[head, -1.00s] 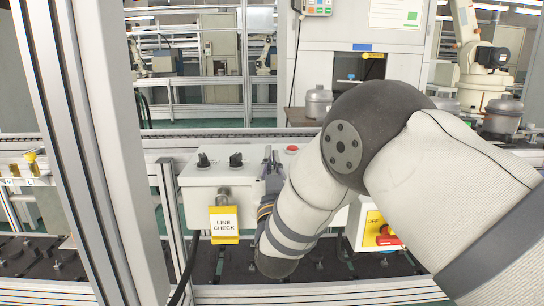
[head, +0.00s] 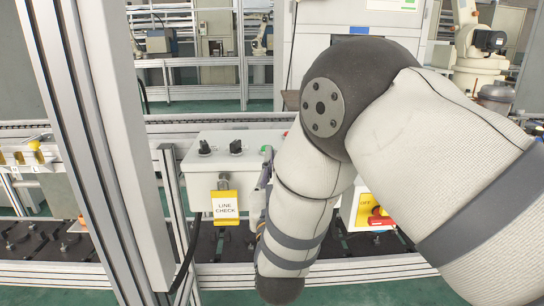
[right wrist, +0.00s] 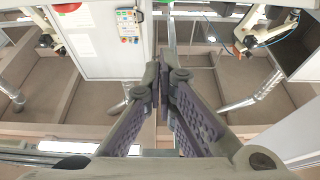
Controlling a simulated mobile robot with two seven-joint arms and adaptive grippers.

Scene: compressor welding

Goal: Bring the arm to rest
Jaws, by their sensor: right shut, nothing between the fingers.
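My right arm reaches in from the right of the head view, its forearm hanging down in front of a grey control box (head: 190,172). My right gripper (head: 264,172) shows only as a narrow dark part beside the forearm, in front of the box; the forearm hides most of it. In the right wrist view the right gripper (right wrist: 163,82) has its two fingers together at the tips, with nothing between them. My left gripper is not in view.
The box has two black knobs and a yellow "LINE CHECK" tag (head: 225,206). A metal frame post (head: 108,140) stands at the left. A conveyor rail runs behind.

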